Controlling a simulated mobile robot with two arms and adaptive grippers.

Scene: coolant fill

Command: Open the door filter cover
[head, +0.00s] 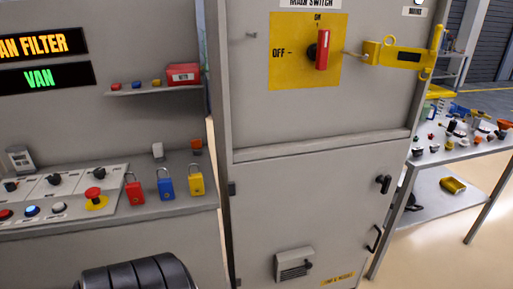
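The door filter cover (291,264) looks to be the small beige louvred panel low on the grey cabinet's lower door (300,205). A small dark knob or latch (308,264) sits at its right side. The cover appears closed against the door. Neither of my grippers is in view, so their state and distance to the cover do not show.
Above is a yellow main switch plate with a red handle (322,50) and a yellow hasp (400,53). A door handle (374,239) is at the right. Red, blue and yellow padlocks (166,186) stand on the left console (190,209). A cluttered table (460,153) is at right.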

